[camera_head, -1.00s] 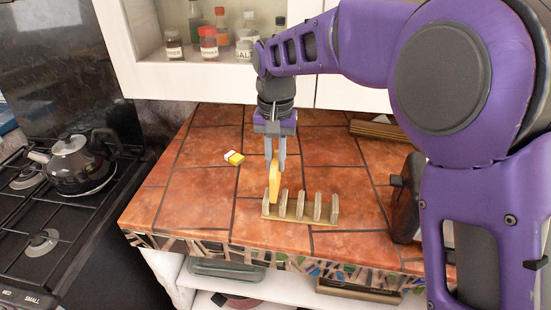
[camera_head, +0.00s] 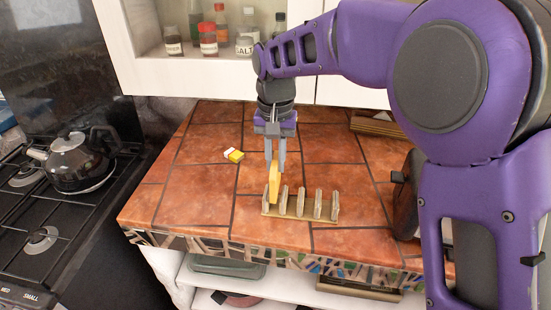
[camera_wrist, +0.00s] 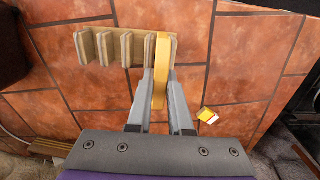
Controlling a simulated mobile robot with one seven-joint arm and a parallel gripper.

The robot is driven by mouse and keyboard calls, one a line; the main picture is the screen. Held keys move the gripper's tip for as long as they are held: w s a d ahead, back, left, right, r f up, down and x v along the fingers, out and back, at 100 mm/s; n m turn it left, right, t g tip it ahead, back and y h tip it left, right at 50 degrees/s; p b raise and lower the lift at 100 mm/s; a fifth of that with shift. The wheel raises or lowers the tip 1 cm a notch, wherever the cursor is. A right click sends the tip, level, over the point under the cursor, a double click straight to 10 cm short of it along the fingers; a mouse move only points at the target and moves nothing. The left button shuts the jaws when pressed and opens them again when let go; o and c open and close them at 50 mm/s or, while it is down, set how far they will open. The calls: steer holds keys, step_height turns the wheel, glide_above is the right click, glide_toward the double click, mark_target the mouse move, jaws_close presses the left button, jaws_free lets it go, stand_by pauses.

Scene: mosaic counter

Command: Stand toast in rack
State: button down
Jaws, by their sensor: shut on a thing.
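A yellow slice of toast (camera_head: 273,182) is upright between the fingertips of my gripper (camera_head: 275,160), which points straight down at the counter. The wooden rack (camera_head: 300,207) has several upright dividers in a row and stands on the tiled counter. The toast is at the left end of the rack in the head view. In the wrist view the toast (camera_wrist: 164,62) lines up parallel with the end divider of the rack (camera_wrist: 130,42), and my gripper (camera_wrist: 160,85) is shut on it. I cannot tell whether the toast's lower edge touches the rack's base.
A small yellow and white box (camera_head: 233,155) lies on the counter to the left. A wooden piece (camera_head: 376,127) lies at the back right. A kettle (camera_head: 77,160) stands on the stove at left. Jars fill the shelf behind. The counter's front left is clear.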

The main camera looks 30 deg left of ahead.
steer(key=shift+f+b, duration=0.85)
steer(key=shift+f, duration=0.8)
steer(key=c, duration=1)
jaws_free()
steer(key=o, duration=0.5)
steer(key=shift+o, duration=0.2)
steer(key=shift+r, duration=0.1)
step_height(320, 180, up, 17)
steer(key=p, duration=0.2)
steer(key=shift+w+r, duration=0.1)
steer(key=shift+r, duration=0.05)
